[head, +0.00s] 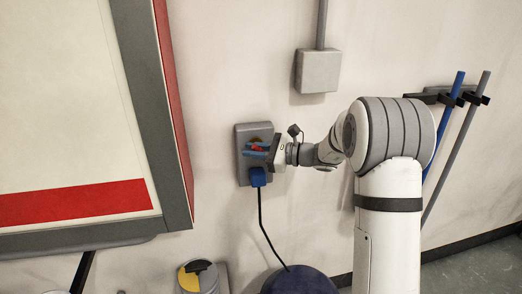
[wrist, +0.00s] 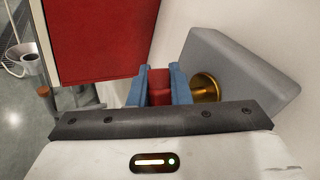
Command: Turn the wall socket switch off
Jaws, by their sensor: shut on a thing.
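The wall socket (head: 242,172) is a grey plate on the wall, left of my gripper in the head view; its plate (wrist: 245,72) fills the right of the wrist view. A red switch handle (wrist: 158,88) stands out from it beside a round brass part (wrist: 206,88). My gripper (head: 255,149) reaches it from the right. Its two blue fingers (wrist: 159,72) are closed around the red handle, one on each side. In the head view the fingers mostly cover the handle. The switch's position is hard to read.
A blue plug (head: 258,177) with a black cable sits low on the socket. A large red-edged board (head: 75,90) stands close on the left. A grey box (head: 318,71) is above. Poles (head: 454,130) hang at right. A yellow-grey container (head: 198,277) and a dark blue round object (head: 299,281) are below.

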